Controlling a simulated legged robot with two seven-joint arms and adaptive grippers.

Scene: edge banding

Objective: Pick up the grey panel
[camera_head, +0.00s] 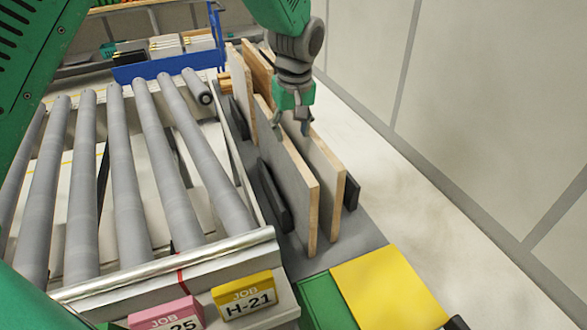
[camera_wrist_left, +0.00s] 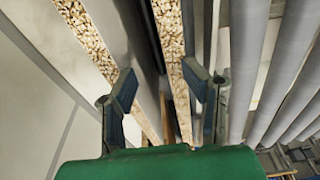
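Two grey-faced panels with chipboard edges stand upright side by side in a rack: a left one (camera_head: 284,165) and a right one (camera_head: 325,168). Both run away from me, and I cannot tell which one the task means. My left gripper (camera_head: 291,122) is at their top edges, pointing down, with its fingers apart. In the left wrist view the open fingers (camera_wrist_left: 161,92) have one chipboard edge (camera_wrist_left: 171,45) running between them. The other chipboard edge (camera_wrist_left: 88,38) passes behind the finger on the left. Contact cannot be made out. My right gripper is not in view.
More panels (camera_head: 240,85) stand behind. Black supports (camera_head: 273,195) flank the panels. A roller conveyor (camera_head: 125,180) lies to the left, with a blue bin (camera_head: 165,66) beyond. Yellow (camera_head: 390,290) and green (camera_head: 327,300) blocks are in front. A wall is at the right.

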